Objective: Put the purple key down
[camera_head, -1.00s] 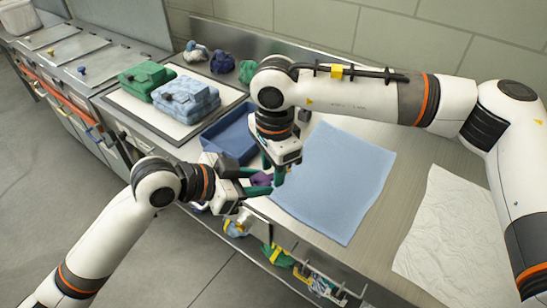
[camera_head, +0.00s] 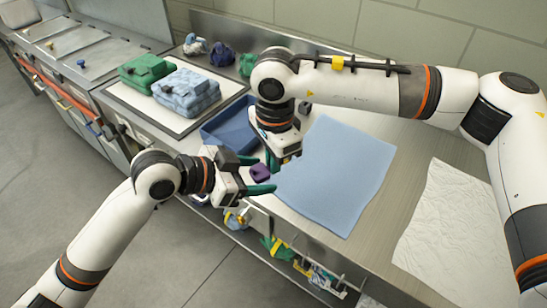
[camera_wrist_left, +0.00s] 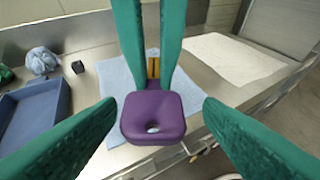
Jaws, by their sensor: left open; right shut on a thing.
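The purple key (camera_wrist_left: 152,117) has a square purple head with a hole and a yellow shaft; in the head view its purple head (camera_head: 261,172) shows between my two grippers. My right gripper (camera_head: 273,161) is shut on the yellow shaft, and its green fingers come down from the top in the left wrist view (camera_wrist_left: 153,60). My left gripper (camera_head: 259,174) is open. Its green fingers stand apart on either side of the key's head in the left wrist view (camera_wrist_left: 155,125), not touching it.
A light blue cloth (camera_head: 340,175) lies on the steel counter, with a crumpled white sheet (camera_head: 460,225) to its right. A blue tray (camera_head: 222,133) stands left of the cloth. Folded green (camera_head: 145,72) and light blue (camera_head: 186,92) bags lie on a board behind.

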